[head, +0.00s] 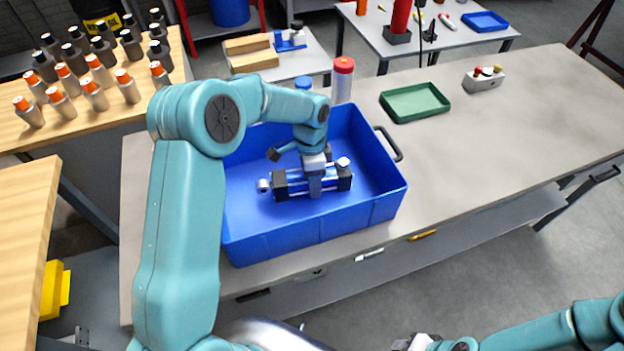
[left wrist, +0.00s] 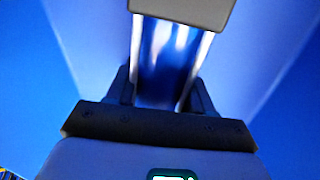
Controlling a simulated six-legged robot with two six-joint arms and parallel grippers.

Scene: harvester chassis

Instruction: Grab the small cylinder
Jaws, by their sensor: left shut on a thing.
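The small cylinder (head: 296,181) has a blue body with silver rods and dark end blocks. It lies crosswise under my left gripper (head: 315,186), inside the blue bin (head: 362,216). In the left wrist view, the blue and silver cylinder (left wrist: 163,50) runs between the dark fingers of my left gripper (left wrist: 165,92), with a grey end block at the top. The left gripper is shut on it. I cannot tell whether it touches the bin floor. Part of my right gripper (head: 420,342) shows at the bottom edge of the head view; its jaws are unclear.
The bin stands on a grey table, with walls around the left gripper and a dark handle (head: 389,145) at right. A green tray (head: 415,102) and a button box (head: 484,78) stand further right. A red-capped bottle (head: 343,80) stands behind the bin. Several orange-capped bottles stand left.

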